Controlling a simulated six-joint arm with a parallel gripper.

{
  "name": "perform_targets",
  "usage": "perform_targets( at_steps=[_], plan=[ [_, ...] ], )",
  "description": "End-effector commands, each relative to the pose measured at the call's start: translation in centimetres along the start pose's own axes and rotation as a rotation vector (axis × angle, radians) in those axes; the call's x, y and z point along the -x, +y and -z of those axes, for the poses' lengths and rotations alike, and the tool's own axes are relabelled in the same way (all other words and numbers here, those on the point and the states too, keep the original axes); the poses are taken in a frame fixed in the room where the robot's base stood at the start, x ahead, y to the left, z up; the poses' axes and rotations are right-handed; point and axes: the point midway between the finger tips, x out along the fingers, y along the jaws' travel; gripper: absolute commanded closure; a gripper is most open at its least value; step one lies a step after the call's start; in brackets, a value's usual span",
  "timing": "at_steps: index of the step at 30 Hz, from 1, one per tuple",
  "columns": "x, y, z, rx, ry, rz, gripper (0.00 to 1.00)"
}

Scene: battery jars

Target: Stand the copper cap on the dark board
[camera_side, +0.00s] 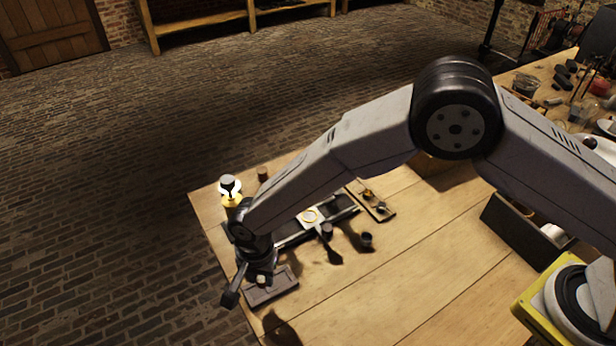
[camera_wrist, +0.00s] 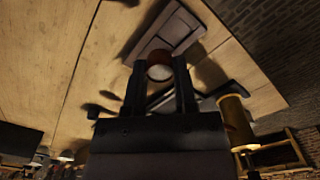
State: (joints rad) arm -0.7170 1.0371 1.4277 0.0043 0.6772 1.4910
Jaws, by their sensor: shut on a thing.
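My gripper (camera_wrist: 160,85) is shut on a small round copper-brown cap (camera_wrist: 160,56) with a pale end, held between the two fingers. In the side view my gripper (camera_side: 252,284) is low over the near left of the table, and the cap is mostly hidden there. A dark grey rectangular panel (camera_wrist: 183,27) lies just beyond the cap in the wrist view; in the side view it is under and beside my gripper (camera_side: 284,283). I cannot tell whether the cap touches it. A long dark board (camera_side: 342,206) lies behind my gripper, partly hidden by my arm.
The wooden table's front middle (camera_side: 380,300) is clear.

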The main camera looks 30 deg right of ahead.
Motion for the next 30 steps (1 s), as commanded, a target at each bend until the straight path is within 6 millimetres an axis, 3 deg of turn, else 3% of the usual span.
perform_targets(
  at_steps=[6, 18, 30],
  plan=[
    [-1.4, -1.1, 0.2, 0.0, 0.0, 0.0, 1.0],
    [-1.9, -1.6, 0.3, 0.0, 0.0, 0.0, 1.0],
    [-5.1, -1.8, 0.4, 0.0, 0.002, 0.002, 1.0]
  ],
)
